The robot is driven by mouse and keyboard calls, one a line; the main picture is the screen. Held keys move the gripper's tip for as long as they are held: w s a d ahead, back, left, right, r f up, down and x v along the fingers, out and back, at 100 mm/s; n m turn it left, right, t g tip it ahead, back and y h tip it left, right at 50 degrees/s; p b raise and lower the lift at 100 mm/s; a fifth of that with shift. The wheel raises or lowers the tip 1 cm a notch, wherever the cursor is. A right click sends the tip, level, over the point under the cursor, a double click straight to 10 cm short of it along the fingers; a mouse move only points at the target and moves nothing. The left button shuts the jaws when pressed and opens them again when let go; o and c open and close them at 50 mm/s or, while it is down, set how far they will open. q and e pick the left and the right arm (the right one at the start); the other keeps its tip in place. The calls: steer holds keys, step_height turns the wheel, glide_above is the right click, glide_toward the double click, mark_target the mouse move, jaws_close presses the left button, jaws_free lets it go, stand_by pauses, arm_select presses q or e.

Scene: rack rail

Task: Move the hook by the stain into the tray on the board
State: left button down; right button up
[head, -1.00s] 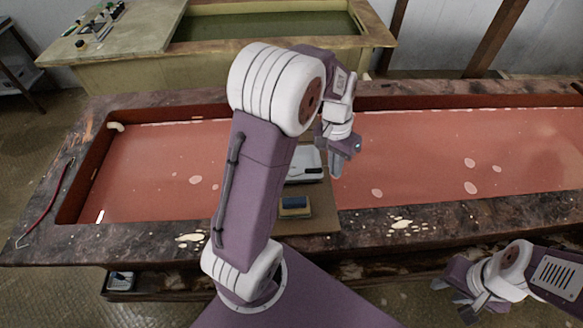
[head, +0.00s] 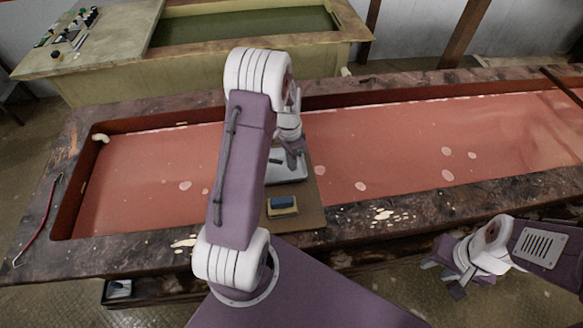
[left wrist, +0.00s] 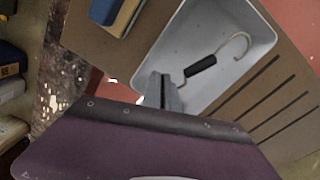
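A pale grey tray (head: 298,178) sits on the brown board (head: 310,212) at the bath's front edge. In the left wrist view, a metal hook with a black handle (left wrist: 201,66) lies inside the outline of the tray (left wrist: 180,38). Its curved end points to the upper right. My left gripper (head: 292,158) is over the tray. Its fingers (left wrist: 165,88) are close to the handle's near end; I cannot tell whether they grip it. A pale stain (head: 184,243) lies on the front rim, another (head: 390,215) further right. My right gripper (head: 444,277) is open and empty.
A blue and yellow sponge (head: 283,205) lies on the board in front of the tray. A red rod with a hooked end (head: 42,222) lies on the left rim. The bath of red liquid (head: 400,150) extends behind and beside the board. The board has slots (left wrist: 262,104).

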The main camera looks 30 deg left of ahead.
mark_target(292, 176)
arm_select(q)
step_height(292, 176, down, 4)
steer(key=shift+s+r+p, duration=0.1)
steer(key=shift+r+p, duration=0.1)
steer(key=shift+p, duration=0.35)
steer(key=shift+f, duration=0.2)
steer(key=c, duration=1.9)
jaws_free()
steer(key=shift+c, duration=0.2)
steer(key=shift+r, duration=0.1)
